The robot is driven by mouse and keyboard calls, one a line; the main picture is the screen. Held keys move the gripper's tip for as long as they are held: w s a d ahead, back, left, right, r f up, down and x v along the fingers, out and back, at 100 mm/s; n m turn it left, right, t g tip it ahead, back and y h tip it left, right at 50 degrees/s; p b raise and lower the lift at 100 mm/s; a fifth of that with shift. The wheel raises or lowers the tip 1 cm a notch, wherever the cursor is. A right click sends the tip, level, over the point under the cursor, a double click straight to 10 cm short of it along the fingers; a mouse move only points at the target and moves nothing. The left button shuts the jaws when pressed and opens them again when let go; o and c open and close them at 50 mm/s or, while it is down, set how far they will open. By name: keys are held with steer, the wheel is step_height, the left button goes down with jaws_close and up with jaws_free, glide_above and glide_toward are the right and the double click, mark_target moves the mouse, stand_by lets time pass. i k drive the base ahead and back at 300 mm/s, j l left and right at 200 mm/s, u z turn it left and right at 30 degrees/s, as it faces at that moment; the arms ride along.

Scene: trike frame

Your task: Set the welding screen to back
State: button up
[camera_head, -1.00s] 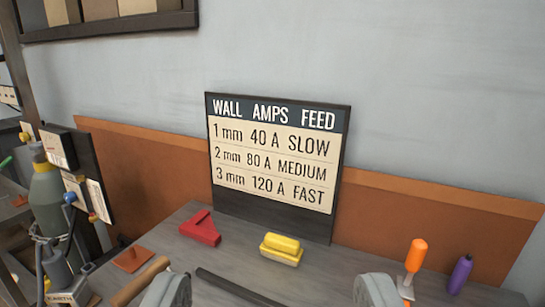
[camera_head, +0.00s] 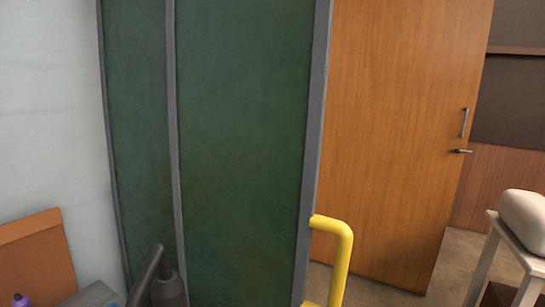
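The welding screen (camera_head: 245,130) stands upright in the middle of the view. It has dark green panels in a grey frame, with a grey upright dividing a narrow left part from a wide right part. A yellow bent-tube handle (camera_head: 345,255) sticks out from its right edge, low in the view; its lower end is cut off. The screen's foot is out of view. My gripper does not show in this view, so its fingers cannot be seen.
A wooden door (camera_head: 400,130) with a metal handle is right of the screen. A pale rounded object (camera_head: 525,220) rests on a small stand (camera_head: 505,250) at right. A dark grey tool-like thing (camera_head: 167,288) rises before the screen. Bare floor (camera_head: 375,290) shows below the door.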

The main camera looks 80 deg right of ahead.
mark_target(247, 80)
steer(key=k+z, duration=0.1)
steer(key=z, duration=0.65)
steer(key=k+l+z, duration=0.1)
steer(key=z, duration=0.3)
steer(key=l+z, duration=0.1)
steer(key=z, duration=0.3)
steer(key=k, duration=0.05)
